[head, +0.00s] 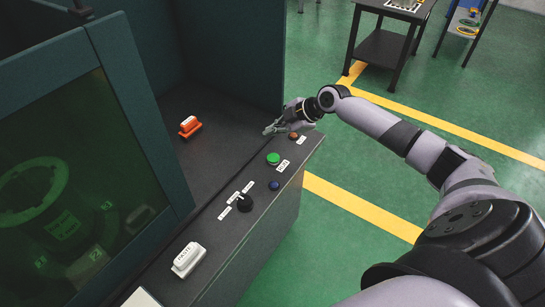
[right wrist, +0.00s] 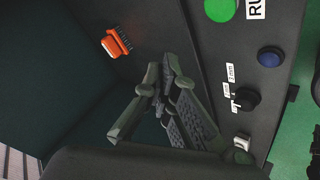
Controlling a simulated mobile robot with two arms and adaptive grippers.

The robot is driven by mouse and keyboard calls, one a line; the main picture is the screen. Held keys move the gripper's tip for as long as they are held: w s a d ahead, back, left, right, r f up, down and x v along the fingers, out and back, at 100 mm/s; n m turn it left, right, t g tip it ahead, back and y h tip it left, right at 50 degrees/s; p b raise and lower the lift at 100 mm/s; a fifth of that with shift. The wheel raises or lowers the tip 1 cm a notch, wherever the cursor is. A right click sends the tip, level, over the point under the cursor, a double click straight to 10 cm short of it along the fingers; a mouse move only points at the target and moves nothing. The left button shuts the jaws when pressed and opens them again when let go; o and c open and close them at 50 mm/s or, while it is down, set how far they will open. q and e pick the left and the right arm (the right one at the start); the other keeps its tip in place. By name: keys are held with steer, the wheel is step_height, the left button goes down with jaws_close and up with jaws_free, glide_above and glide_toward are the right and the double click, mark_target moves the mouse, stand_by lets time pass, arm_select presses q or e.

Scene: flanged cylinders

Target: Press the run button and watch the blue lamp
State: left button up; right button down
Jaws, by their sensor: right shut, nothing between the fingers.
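The green run button (head: 273,159) sits on the dark front panel of the machine, with a white label beside it. It also shows at the top of the right wrist view (right wrist: 220,8). The blue lamp (head: 275,185) is a dark blue dome nearer me on the same panel, and in the right wrist view (right wrist: 270,57) it looks unlit. My right gripper (head: 268,131) is shut and empty, over the panel's far end beyond the green button and apart from it. Its fingers (right wrist: 165,105) fill the middle of the wrist view. My left gripper is not in view.
A black selector knob (head: 244,203) with labels and a white labelled block (head: 188,259) stand nearer on the panel. An orange-red button (head: 293,135) is at its far end. An orange brush-like object (head: 189,126) lies inside the machine. A tinted door (head: 60,190) is at left.

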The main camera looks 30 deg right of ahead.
step_height(320, 180, down, 4)
steer(key=shift+r+b, duration=0.25)
steer(key=shift+b, duration=0.8)
steer(key=b, duration=0.3)
glide_above(273, 159)
step_height(273, 159, down, 5)
steer(key=shift+r, duration=0.15)
steer(key=shift+f+b, duration=0.25)
steer(key=shift+b, duration=0.15)
steer(key=shift+f, duration=0.1)
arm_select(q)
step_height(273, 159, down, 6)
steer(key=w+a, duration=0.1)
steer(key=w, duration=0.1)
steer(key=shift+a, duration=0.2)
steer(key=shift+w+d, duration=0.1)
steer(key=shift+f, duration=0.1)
